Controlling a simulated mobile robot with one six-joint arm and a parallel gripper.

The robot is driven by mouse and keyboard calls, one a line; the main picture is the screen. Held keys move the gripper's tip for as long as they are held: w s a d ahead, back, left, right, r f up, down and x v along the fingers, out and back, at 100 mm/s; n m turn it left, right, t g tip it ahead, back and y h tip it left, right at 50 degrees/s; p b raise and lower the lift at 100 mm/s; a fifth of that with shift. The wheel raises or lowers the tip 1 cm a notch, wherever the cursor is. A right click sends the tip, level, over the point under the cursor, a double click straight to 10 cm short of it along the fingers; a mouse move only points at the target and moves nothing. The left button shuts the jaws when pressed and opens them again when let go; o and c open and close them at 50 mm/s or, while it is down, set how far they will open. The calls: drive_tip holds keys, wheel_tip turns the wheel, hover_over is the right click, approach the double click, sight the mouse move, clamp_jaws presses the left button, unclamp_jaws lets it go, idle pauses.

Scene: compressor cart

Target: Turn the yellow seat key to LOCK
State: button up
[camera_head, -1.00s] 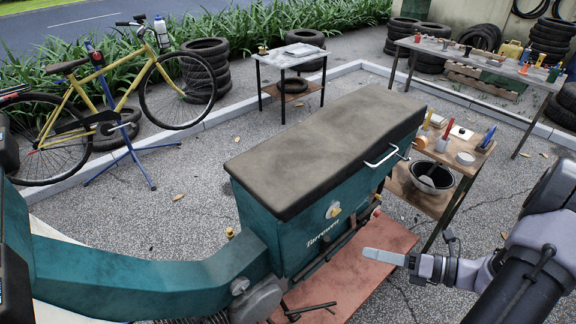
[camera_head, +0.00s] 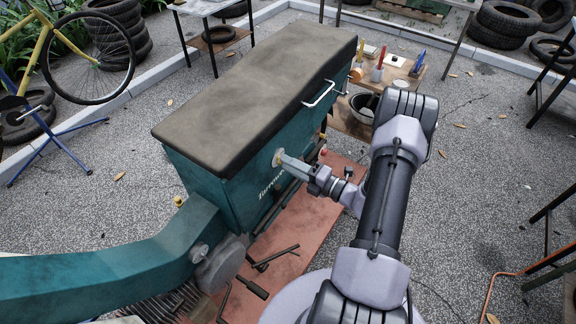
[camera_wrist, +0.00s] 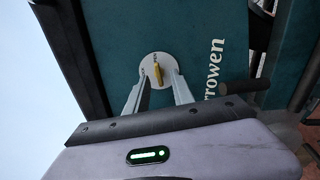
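The yellow seat key (camera_wrist: 157,73) sits on a pale round plate (camera_wrist: 147,66) on the teal side of the seat box (camera_wrist: 215,45). Small lettering on the plate is too small to read. My gripper (camera_wrist: 158,80) is open, with one finger on each side of the key and a gap visible on both sides. In the head view my gripper (camera_head: 283,160) reaches the plate (camera_head: 277,157) just below the dark seat (camera_head: 262,80), and the key is hidden or too small to make out there.
Below lie a reddish mat (camera_head: 290,235) and dark bars (camera_head: 250,287). Paving on the right is mostly free.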

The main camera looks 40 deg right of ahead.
drive_tip(key=shift+w+a, duration=0.15)
drive_tip(key=shift+w, duration=0.2)
clamp_jaws()
drive_tip(key=shift+n, duration=0.3)
drive_tip(key=shift+d+f+n+b, duration=0.1)
drive_tip(key=shift+n+b, duration=1.6)
drive_tip(key=shift+n, duration=2.05)
drive_tip(key=shift+d+f+n+b, duration=0.1)
drive_tip(key=shift+n+b, duration=1.55)
drive_tip(key=shift+n, duration=2.4)
